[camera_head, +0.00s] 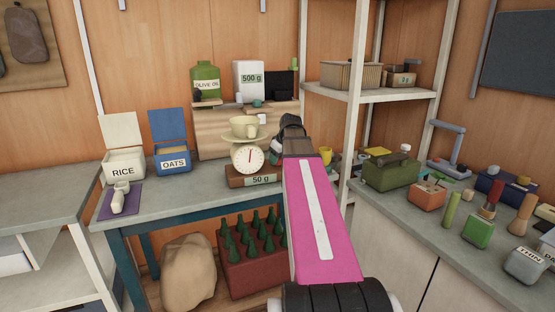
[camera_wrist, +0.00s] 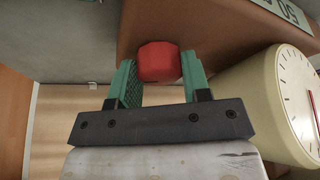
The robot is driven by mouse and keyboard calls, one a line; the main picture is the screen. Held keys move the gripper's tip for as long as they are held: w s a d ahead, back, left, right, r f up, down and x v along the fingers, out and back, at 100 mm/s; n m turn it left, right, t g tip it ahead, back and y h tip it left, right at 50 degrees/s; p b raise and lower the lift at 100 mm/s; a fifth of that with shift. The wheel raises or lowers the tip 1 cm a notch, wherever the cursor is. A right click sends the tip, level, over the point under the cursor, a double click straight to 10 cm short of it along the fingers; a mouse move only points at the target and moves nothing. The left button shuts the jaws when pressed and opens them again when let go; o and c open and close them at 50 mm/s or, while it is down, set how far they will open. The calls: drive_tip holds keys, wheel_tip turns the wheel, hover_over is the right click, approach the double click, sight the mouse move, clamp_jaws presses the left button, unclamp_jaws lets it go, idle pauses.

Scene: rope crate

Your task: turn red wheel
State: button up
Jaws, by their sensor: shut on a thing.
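The red wheel (camera_wrist: 158,62) shows in the wrist view between the two green fingers of my gripper (camera_wrist: 160,76), which is shut on it. The wheel is against the brown base (camera_wrist: 215,28) of the kitchen scale. The scale's cream body and dial (camera_wrist: 292,95) are just to the right of my fingers. In the head view the scale dial (camera_head: 248,159) stands on the brown base with a "50 g" label (camera_head: 264,179). The wheel and my fingertips are hidden there behind my pink arm.
The rice box (camera_head: 124,165), oats box (camera_head: 172,160) and a white scoop (camera_head: 120,197) are to the left. A green toolbox (camera_head: 390,172) is on the right counter.

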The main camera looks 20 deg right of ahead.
drive_tip(key=m+h, duration=0.1)
drive_tip(key=m, duration=0.1)
drive_tip(key=m+h, duration=0.1)
drive_tip(key=m, duration=0.2)
drive_tip(key=shift+a+m+t, duration=0.1)
drive_tip(key=shift+m+t, duration=0.2)
idle(0.5)
drive_tip(key=o, duration=0.9)
